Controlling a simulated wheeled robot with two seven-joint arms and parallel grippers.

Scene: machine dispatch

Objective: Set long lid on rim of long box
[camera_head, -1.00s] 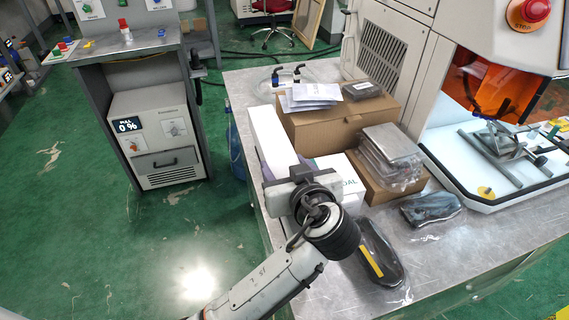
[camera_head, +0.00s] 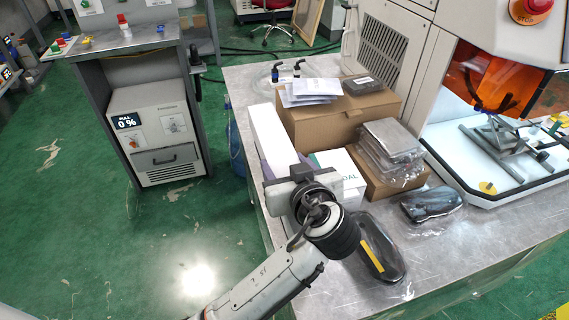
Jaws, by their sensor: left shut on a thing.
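A long, narrow white piece (camera_head: 268,132), which looks like the long lid, lies along the left edge of the metal table. Purple sides (camera_head: 264,168) of what looks like the long box show under and beside its near end. My left gripper (camera_head: 298,184) is over this near end. Its wrist hides the fingertips, and it is shut on what appears to be the lid. I cannot tell whether the lid touches the rim all round. My right gripper is not in view.
A brown carton (camera_head: 335,122) with papers stands right of the lid. A white box (camera_head: 343,172) and bagged grey packs (camera_head: 391,145) are close to the gripper. Black bagged items (camera_head: 378,250) lie at the front. A machine (camera_head: 490,130) stands at the right. The front right tabletop is clear.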

